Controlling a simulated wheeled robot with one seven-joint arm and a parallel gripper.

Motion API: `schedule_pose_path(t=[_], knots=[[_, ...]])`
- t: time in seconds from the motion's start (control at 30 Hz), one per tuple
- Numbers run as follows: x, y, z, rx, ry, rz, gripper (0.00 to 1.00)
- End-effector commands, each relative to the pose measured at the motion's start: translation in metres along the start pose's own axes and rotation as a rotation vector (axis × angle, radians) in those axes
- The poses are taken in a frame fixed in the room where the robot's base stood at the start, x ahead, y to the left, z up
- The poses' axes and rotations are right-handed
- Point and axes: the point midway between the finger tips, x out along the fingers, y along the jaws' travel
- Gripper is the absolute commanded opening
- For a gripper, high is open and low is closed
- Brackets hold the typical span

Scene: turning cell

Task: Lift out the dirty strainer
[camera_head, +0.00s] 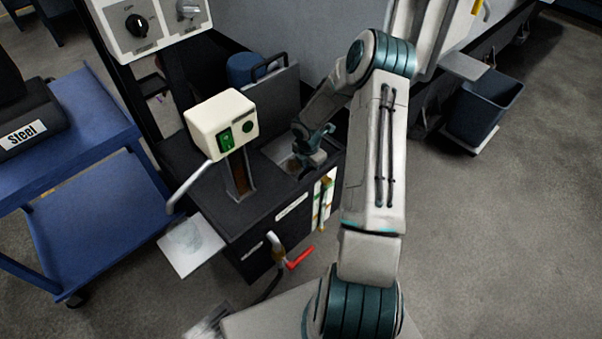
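A dark coolant tank unit (257,207) stands in the middle, with its grey lid (271,103) raised at the back. An opening (277,150) in its top shows a light rim and a small brownish patch (290,166) inside. I cannot make out the strainer clearly there; my gripper and arm cover part of the opening. My gripper (304,158) points down at the right part of the opening. It is too small and dark to tell whether its fingers are open or hold anything.
A cream switch box (221,122) with a green switch stands on a post left of the opening. A red-handled valve (298,258) sticks out in front. A blue cart (95,208) stands left, a dark bin (484,106) right.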

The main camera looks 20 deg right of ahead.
Motion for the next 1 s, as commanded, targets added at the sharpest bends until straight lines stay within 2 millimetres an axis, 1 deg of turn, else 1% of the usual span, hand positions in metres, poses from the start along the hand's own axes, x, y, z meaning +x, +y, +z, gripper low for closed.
schedule_pose_path(t=[0.03,0.07,0.27,0.37,0.4,0.43,0.77,0.87,1.0], knots=[[0.008,0.000,-0.001,0.000,0.001,0.000,0.37],[0.009,0.000,-0.001,0.000,0.001,0.000,0.37],[0.008,0.000,0.000,0.000,0.000,0.001,0.37],[0.008,0.000,0.000,0.000,0.000,0.001,0.12],[0.008,0.000,0.000,0.000,0.000,0.001,0.01],[0.008,0.000,0.000,0.000,0.000,0.001,0.00],[0.006,0.001,0.000,0.000,-0.001,0.001,0.00],[-0.004,0.001,0.002,0.001,-0.002,0.002,0.00],[-0.032,0.001,0.006,0.001,-0.003,0.004,0.00]])
